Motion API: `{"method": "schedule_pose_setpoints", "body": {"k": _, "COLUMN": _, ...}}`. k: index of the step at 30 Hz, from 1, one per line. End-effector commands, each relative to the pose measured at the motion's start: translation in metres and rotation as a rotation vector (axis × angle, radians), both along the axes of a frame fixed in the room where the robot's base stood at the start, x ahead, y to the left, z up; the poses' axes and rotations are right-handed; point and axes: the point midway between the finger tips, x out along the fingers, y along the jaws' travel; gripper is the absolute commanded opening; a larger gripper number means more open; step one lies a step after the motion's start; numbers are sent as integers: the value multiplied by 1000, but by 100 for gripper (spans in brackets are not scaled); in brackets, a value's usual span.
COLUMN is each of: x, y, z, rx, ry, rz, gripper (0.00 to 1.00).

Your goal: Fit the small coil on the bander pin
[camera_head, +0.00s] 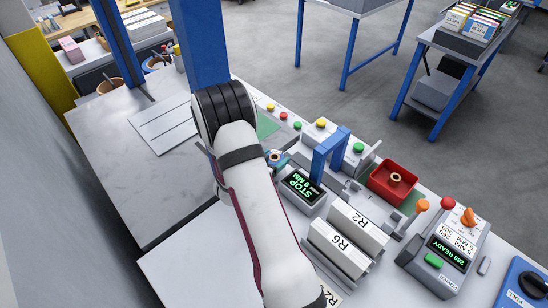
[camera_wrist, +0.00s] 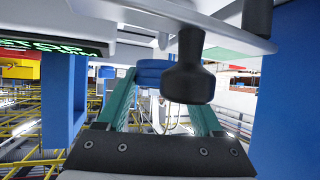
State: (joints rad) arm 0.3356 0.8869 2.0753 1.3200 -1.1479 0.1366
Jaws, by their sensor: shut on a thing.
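My gripper (camera_wrist: 158,92) is shut on a blue ring-shaped coil (camera_wrist: 152,73), which shows between the two teal fingers in the wrist view. In the head view the coil (camera_head: 277,158) shows beside my wrist, left of the bander's display (camera_head: 301,186), which reads "STOP 9 MM". The bander has a blue arch (camera_head: 331,150). In the wrist view a dark rounded knob (camera_wrist: 188,80) stands in front of the right finger and partly covers it. I cannot tell whether it is the bander pin. My arm hides much of the area around the gripper.
A red bin (camera_head: 378,185) with a tan ring (camera_head: 396,179) stands right of the arch. White blocks marked R2 and R6 (camera_head: 339,246) lie in front. A control box (camera_head: 444,255) reads "260 READY". The grey bench top (camera_head: 110,175) at left is mostly clear.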

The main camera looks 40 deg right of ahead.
Motion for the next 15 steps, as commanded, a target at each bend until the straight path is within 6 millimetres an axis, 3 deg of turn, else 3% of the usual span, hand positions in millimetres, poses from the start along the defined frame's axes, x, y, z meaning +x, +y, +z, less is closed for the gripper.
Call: {"method": "schedule_pose_setpoints", "body": {"k": 15, "x": 0, "y": 0, "z": -4, "rx": 0, "ry": 1, "rz": 0, "gripper": 10}}
